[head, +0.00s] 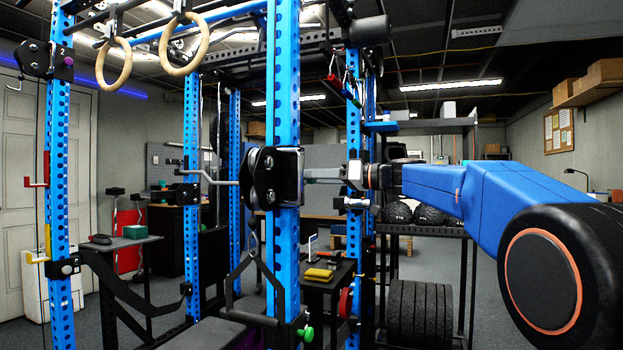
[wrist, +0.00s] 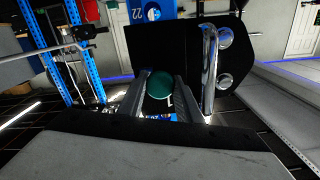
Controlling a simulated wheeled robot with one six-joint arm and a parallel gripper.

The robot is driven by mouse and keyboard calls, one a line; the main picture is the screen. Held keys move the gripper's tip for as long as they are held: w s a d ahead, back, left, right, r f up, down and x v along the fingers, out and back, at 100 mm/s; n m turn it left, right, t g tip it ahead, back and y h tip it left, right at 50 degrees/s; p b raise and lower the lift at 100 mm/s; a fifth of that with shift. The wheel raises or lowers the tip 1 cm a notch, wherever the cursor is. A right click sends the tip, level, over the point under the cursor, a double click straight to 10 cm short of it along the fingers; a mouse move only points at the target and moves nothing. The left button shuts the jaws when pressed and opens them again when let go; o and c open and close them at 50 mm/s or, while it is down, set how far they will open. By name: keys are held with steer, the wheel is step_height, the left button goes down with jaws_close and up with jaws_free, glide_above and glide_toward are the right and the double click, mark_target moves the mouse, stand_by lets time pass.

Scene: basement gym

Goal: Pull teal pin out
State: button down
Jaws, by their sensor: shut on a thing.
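The teal pin's round knob (wrist: 160,85) sits between the two grey fingers of my gripper (wrist: 160,98) in the wrist view. The fingers are shut on it from both sides. The knob is in front of a black plate on a blue upright; its shaft is hidden. In the head view my gripper (head: 309,174) reaches in from the right to the black pulley carriage (head: 288,177) on the nearest blue upright. The carriage hides the pin there.
A chrome bar (wrist: 209,70) stands just right of the fingers in the wrist view. In the head view a green knob (head: 306,333) is low on the near upright (head: 284,90), and a triangular handle (head: 254,280) hangs beside it. Gym rings (head: 184,45) hang at upper left.

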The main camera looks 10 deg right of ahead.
steer(key=shift+v, duration=0.8)
steer(key=c, duration=1.3)
jaws_free()
steer(key=shift+s+d, duration=0.1)
steer(key=shift+d, duration=0.05)
steer(key=v, duration=1.7)
steer(key=shift+s+d, duration=0.1)
steer(key=shift+d, duration=0.05)
